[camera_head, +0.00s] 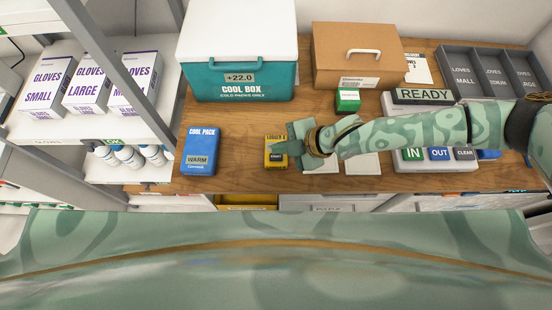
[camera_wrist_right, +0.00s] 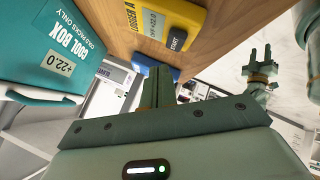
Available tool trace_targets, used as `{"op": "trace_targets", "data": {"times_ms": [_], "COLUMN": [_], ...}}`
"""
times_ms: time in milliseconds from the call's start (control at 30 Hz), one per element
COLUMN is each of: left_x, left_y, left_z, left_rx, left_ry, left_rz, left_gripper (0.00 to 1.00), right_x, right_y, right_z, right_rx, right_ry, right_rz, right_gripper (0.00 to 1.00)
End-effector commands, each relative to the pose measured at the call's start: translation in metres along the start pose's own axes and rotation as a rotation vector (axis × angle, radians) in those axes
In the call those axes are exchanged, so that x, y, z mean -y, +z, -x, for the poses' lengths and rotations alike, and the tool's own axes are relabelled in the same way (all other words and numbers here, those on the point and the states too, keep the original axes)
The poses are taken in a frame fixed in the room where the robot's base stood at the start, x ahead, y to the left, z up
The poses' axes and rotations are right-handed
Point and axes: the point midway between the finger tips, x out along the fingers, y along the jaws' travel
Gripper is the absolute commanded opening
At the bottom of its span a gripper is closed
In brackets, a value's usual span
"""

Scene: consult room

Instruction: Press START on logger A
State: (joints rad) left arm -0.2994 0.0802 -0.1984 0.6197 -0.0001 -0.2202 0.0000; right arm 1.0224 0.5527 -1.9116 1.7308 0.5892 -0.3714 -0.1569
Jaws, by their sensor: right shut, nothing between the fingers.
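Logger A, a small yellow device (camera_head: 269,161), lies on the wooden table, left of my right gripper. In the right wrist view, the yellow logger (camera_wrist_right: 178,12) is at the top, with its label, a display and a dark START button (camera_wrist_right: 177,40). My right gripper (camera_head: 290,147) is shut and empty, over or beside the logger's right side in the head view. Its closed fingers (camera_wrist_right: 158,88) point toward the logger's START end in the wrist view; contact cannot be told. My left gripper (camera_wrist_right: 261,54) shows small in the wrist view, fingers apart, away from the logger.
A blue cool pack (camera_head: 200,160) marked WARM lies left of the logger. Behind are a teal cool box (camera_head: 240,88) reading +22.0, a cardboard box (camera_head: 355,60) and a small green box (camera_head: 348,101). At right are a READY display (camera_head: 424,96) and a grey glove organiser (camera_head: 455,60).

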Motion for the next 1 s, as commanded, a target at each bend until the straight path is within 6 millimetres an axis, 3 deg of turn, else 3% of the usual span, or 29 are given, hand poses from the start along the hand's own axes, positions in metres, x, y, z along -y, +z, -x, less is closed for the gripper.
{"op": "trace_targets", "data": {"times_ms": [200, 1000], "left_x": [-0.0023, -0.0022], "left_y": [0.001, 0.0009], "left_z": [-0.009, -0.0084], "left_rx": [0.001, 0.001], "left_ry": [0.003, 0.003], "left_rz": [0.0, -0.002], "left_gripper": [0.36, 0.36], "right_x": [0.0075, 0.0075], "right_y": [0.0078, 0.0077], "right_z": [-0.0115, -0.0114], "right_rx": [-0.001, -0.001], "right_ry": [0.001, 0.001], "right_rz": [0.001, 0.002], "right_gripper": [0.0, 0.0]}}
